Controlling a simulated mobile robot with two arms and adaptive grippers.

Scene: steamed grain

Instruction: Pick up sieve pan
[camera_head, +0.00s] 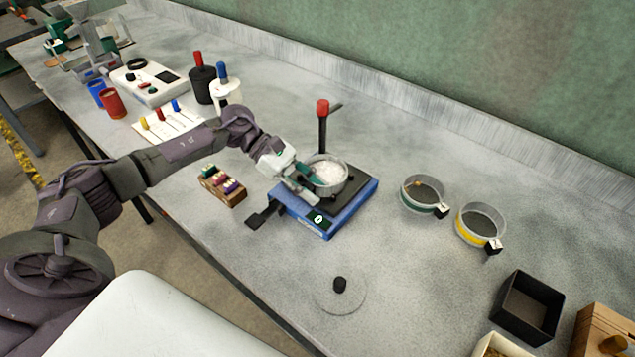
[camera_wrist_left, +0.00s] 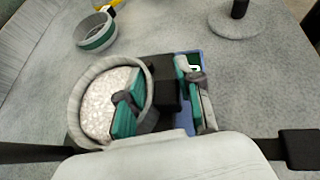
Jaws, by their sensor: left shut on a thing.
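The sieve pan (camera_head: 343,186) is a round grey pan with pale grain in it. It is at the black top of a blue device (camera_head: 333,226); I cannot tell if it rests there or is slightly raised. In the left wrist view the pan (camera_wrist_left: 150,97) is at the left, with a black block at its side. My left gripper (camera_head: 307,182) is shut on the pan at this block. One teal finger is over the pan's inside and the other is beyond the block (camera_wrist_left: 165,95). My right gripper is not in view.
A green-banded sieve (camera_head: 423,209) and a yellow-banded sieve (camera_head: 476,239) stand to the right. A clear disc with a black knob (camera_head: 340,285) lies in front. A red-topped post (camera_head: 322,125) rises behind the pan. A black box (camera_head: 527,307) is at the right front.

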